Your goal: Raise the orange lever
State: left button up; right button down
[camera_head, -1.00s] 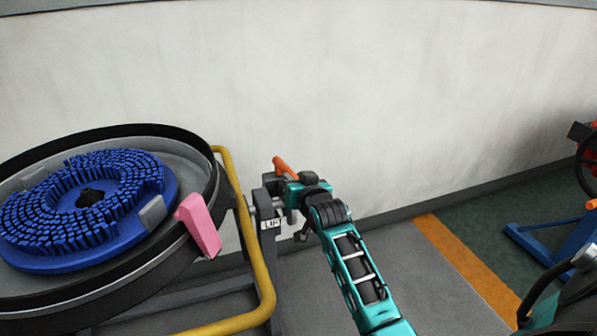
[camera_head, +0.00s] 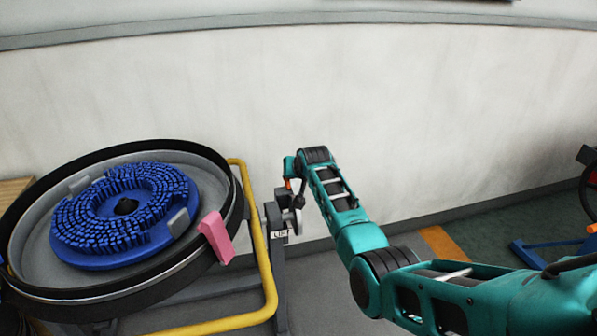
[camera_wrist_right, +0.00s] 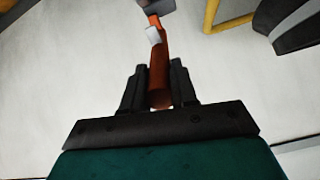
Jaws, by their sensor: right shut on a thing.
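The orange lever (camera_head: 289,184) stands by a grey bracket (camera_head: 273,222) with a "LIFT" label, right of the round tank. Much of it is hidden behind my right gripper (camera_head: 288,168). In the right wrist view the lever (camera_wrist_right: 159,66) runs between the two black fingers (camera_wrist_right: 159,92), which are shut on it near its end. Its other end meets a grey part at the top of that view. My right arm reaches in from the lower right, with the wrist above the bracket. My left gripper is not in view.
A round black-rimmed tank (camera_head: 50,293) holding a blue brush disc (camera_head: 92,232) stands at the left, with a pink latch (camera_head: 216,237) on its rim. A yellow tube frame (camera_head: 262,262) runs close beside the bracket. A pale wall (camera_head: 430,110) stands behind.

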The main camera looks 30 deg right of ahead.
jog(key=shift+w+d+r, duration=0.1)
jog(key=shift+r, duration=0.05)
dwell(0.3)
jog(key=c, duration=0.9)
grip_release()
jog(key=p+v, duration=0.3)
jog(key=v, duration=0.9)
jog(key=shift+s+r, duration=0.2)
jog(key=shift+r, duration=0.05)
